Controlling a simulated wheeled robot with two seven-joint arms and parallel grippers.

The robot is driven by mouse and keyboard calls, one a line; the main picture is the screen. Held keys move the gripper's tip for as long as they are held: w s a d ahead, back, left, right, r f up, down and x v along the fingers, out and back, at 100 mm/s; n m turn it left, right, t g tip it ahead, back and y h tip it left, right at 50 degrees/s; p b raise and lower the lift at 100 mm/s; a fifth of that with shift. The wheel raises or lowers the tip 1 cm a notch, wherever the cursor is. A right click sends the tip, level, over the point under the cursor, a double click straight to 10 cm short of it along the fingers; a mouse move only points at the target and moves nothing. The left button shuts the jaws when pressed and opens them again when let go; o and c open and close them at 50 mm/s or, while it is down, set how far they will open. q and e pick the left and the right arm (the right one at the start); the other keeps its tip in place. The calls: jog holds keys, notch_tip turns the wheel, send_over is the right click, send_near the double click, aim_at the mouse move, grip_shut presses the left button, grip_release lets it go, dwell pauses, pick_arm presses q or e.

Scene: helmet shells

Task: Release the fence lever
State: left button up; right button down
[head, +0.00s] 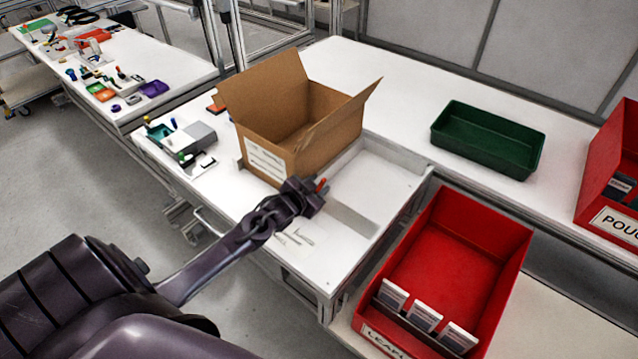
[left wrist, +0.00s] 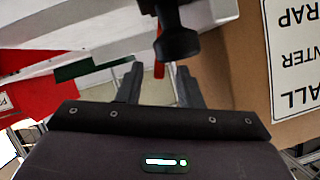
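A small red lever (head: 322,185) stands at the near right corner of the cardboard box, just past my left gripper (head: 308,196). In the left wrist view the red lever (left wrist: 159,68) is a thin strip ahead of the gap between the fingers. A black knob-ended part (left wrist: 177,42) stands beside it, and I cannot tell if it belongs to the lever. My left gripper (left wrist: 160,84) is open, its two dark fingers apart with nothing clearly held between them. The low white fence (head: 357,217) runs right of the lever. My right gripper is not in view.
The open cardboard box (head: 290,115) stands on the white table close to the gripper. A red bin (head: 460,245) with several cards is at the near right, and a green tray (head: 488,135) lies behind it. Small parts (head: 180,140) lie left of the box.

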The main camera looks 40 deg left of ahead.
pick_arm(q)
jog(key=shift+w+f, duration=0.2)
jog(key=shift+w, duration=0.25)
grip_shut()
jog(key=shift+w+a+r+n+h+p, duration=0.1)
jog(key=shift+a+r+n+h+p, duration=0.25)
jog(key=shift+p, duration=0.25)
jog(key=shift+a+f+n+h, duration=0.15)
jog(key=shift+a+n+h, duration=0.1)
jog(key=shift+n, duration=0.1)
